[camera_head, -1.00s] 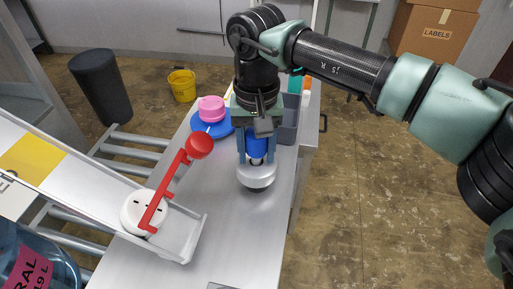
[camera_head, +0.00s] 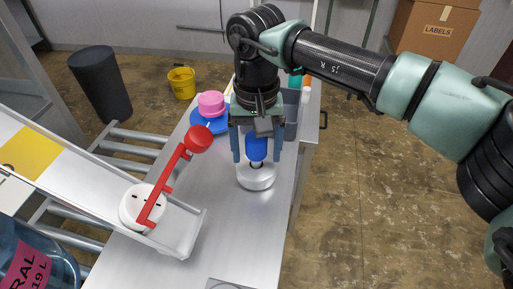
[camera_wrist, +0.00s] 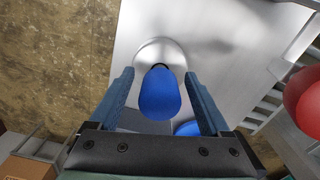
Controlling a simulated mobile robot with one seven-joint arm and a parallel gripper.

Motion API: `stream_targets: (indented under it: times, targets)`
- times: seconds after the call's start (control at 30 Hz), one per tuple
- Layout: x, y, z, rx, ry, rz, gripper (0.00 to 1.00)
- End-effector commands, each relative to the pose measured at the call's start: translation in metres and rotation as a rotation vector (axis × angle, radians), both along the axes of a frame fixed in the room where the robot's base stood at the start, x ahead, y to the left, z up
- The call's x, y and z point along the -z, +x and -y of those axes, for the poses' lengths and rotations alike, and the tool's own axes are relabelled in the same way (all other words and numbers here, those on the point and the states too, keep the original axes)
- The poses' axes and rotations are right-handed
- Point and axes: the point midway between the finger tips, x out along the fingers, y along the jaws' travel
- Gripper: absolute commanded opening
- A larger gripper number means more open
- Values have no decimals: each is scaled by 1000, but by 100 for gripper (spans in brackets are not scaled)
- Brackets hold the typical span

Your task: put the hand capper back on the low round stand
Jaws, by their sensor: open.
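The hand capper, with a blue knob handle (camera_head: 256,148) and a shiny steel bell (camera_head: 257,178), stands upright on the metal table. Its handle (camera_wrist: 160,95) and bell (camera_wrist: 160,53) also show in the wrist view. My gripper (camera_head: 257,158) is open above the bell, one finger on each side of the handle, with gaps between. The gripper (camera_wrist: 160,88) shows the same spread in the wrist view. I cannot tell whether a low round stand lies under the bell; the bell hides what is beneath it.
A chute (camera_head: 184,233) at left carries a white cap under a red lever (camera_head: 175,178). Pink and blue round pieces (camera_head: 211,104) and a grey bin (camera_head: 291,120) sit behind the capper. A partly cut-off plate (camera_head: 226,285) lies at the front edge. The table's front middle is clear.

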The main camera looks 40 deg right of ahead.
Motion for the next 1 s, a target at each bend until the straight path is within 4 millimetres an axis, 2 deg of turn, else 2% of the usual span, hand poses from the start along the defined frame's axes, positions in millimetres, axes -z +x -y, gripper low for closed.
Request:
stream_targets:
  times: [0.23, 0.5, 0.63, 0.8, 1.0]
  targets:
    - [-28, 1, 1, 1, -5, 3, 81]
    - [-90, 1, 1, 2, -4, 4, 81]
    - [-113, 1, 1, 2, -3, 2, 81]
    - [-129, 0, 1, 1, -1, 0, 81]
    - [-132, 0, 0, 0, 0, 0, 81]
